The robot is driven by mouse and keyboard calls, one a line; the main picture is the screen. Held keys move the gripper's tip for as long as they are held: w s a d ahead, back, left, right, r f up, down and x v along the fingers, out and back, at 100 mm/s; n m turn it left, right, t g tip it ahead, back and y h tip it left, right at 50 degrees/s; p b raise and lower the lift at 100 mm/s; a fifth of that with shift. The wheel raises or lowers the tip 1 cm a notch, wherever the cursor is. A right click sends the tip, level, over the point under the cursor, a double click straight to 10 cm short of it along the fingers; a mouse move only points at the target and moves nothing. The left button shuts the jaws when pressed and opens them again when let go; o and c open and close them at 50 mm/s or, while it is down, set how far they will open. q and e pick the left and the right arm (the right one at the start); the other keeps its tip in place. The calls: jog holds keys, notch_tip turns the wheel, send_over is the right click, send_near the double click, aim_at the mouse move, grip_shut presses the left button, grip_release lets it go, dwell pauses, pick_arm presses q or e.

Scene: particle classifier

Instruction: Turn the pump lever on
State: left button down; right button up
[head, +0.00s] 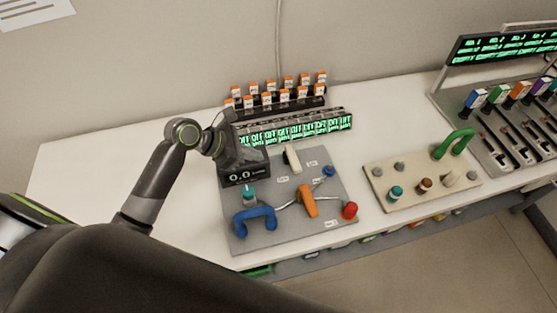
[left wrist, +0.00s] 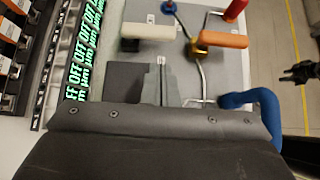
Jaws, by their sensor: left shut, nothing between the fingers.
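A grey panel (head: 290,228) on the white table carries a cream lever (head: 292,158), an orange lever (head: 308,200) and a blue U-shaped handle (head: 255,217). I cannot read which one is marked as the pump. In the left wrist view the cream lever (left wrist: 147,31), orange lever (left wrist: 222,40) and blue handle (left wrist: 262,105) also show. My left gripper (head: 236,158) is over the panel's back left, by the display. It is shut and empty, its fingertips (left wrist: 161,62) just short of the cream lever, apart from it in the picture. A dark shape, likely my right gripper (left wrist: 300,73), shows at the right.
A black display (head: 243,177) reads 0.0. Red (head: 349,210), teal (head: 249,195) and blue (head: 329,171) knobs stand on the panel. Behind it are a row of green readouts (head: 295,130) and orange-capped vials (head: 278,92). A beige panel (head: 420,182) stands to the right. The table's left is clear.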

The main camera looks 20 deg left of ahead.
aim_at(291, 165)
pick_arm(q)
jog(key=x, duration=0.9)
jog(key=shift+p, duration=0.3)
jog(key=shift+w+d+f, duration=0.15)
jog(key=shift+d+f, duration=0.2)
jog(key=shift+f, duration=0.05)
pick_arm(e)
jog(key=shift+w+a+r, duration=0.3)
jog(key=shift+w+a, duration=0.15)
jog(key=shift+w, duration=0.25)
jog(key=shift+d, duration=0.2)
pick_arm(q)
jog(key=shift+w, duration=0.15)
pick_arm(e)
jog(key=shift+s, duration=0.1)
